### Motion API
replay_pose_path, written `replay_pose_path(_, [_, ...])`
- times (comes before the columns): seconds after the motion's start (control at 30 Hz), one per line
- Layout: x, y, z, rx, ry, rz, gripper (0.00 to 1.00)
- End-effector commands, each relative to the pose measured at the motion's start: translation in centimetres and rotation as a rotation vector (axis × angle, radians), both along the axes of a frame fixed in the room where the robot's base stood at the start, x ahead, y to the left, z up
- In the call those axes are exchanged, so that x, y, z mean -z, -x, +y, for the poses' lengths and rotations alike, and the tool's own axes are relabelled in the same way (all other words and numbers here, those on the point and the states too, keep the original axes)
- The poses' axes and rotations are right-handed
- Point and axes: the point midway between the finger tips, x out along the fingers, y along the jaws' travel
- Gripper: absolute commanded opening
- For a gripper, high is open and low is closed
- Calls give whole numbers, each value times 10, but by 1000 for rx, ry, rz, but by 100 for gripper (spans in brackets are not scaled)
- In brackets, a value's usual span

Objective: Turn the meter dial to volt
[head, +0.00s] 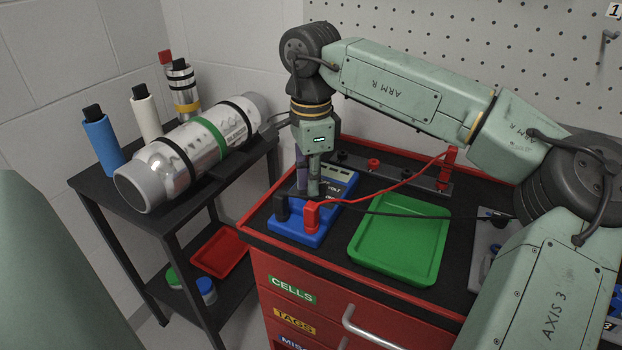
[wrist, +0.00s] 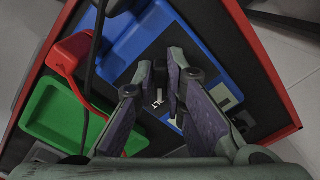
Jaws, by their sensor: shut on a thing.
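The blue meter (head: 291,236) lies on the red cabinet's dark top, with a dark face that carries a partly visible VOLT label. In the wrist view the meter's blue body (wrist: 200,30) spans the top, and part of the lettering shows beside the fingers. My gripper (head: 308,192) points straight down over the meter's face. Its fingertips (wrist: 160,72) are close together in the wrist view, shut on the dial.
A red plug (head: 311,216) and a black plug (head: 282,207) stand at the meter's near end, with leads running right. A green tray (head: 398,240) lies right of the meter. A black cart (head: 190,226) with a large metal tube (head: 192,150) stands left.

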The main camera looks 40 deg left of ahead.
Motion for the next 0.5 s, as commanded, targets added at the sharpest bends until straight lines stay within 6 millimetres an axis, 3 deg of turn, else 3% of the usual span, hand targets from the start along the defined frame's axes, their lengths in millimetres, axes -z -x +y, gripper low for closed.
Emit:
replay_pose_path(0.17, [0, 0, -1, 0, 1, 0, 0])
replay_pose_path(0.2, [0, 0, -1, 0, 1, 0, 14])
replay_pose_path(0.5, [0, 0, 0, -1, 1, 0, 32])
